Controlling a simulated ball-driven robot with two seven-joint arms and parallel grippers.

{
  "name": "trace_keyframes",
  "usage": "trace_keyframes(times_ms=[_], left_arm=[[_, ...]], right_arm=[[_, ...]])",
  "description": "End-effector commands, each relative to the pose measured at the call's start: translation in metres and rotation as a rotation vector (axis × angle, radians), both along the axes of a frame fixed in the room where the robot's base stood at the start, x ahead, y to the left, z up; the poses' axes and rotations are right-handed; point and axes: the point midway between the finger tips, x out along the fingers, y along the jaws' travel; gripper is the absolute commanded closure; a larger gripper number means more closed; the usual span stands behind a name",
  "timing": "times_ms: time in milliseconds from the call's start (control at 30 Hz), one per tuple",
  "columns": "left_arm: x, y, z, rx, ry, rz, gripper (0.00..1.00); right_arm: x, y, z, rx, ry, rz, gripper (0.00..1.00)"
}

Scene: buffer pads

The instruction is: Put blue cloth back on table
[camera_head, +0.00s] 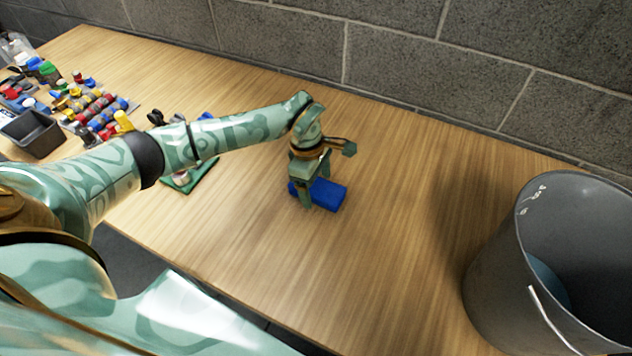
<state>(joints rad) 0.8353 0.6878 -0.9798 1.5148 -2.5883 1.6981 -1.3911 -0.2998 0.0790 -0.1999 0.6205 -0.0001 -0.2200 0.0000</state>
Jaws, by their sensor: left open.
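The blue cloth (328,195) is a small folded blue block lying on the wooden table (400,200), near its middle. My left gripper (316,192) reaches in from the left and points down at the cloth's left part. Its jaws are open, with one finger in front of the cloth and the other partly hidden behind it. I cannot tell whether the fingers touch the cloth. My right gripper is out of view.
A large grey bucket (490,285) with a white handle stands at the right. Several small coloured parts and a dark bin (32,134) are at the far left. A green pad (196,178) lies behind my left arm. A block wall (400,60) borders the back.

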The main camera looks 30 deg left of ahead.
Motion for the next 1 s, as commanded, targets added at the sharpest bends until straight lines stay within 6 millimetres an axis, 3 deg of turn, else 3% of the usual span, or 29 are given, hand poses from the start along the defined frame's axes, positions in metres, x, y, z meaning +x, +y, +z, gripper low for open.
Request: trace_keyframes(times_ms=[500,700,1000], left_arm=[[0.0,0.015,0.105,0.001,-0.005,0.0,0.2],[-0.001,0.018,0.119,0.0,-0.002,0.0,0.2],[-0.001,0.018,0.119,0.0,0.0,0.0,0.2]], right_arm=[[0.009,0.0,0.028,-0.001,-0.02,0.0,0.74],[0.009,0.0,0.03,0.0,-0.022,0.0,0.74],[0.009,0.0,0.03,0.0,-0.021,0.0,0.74]])
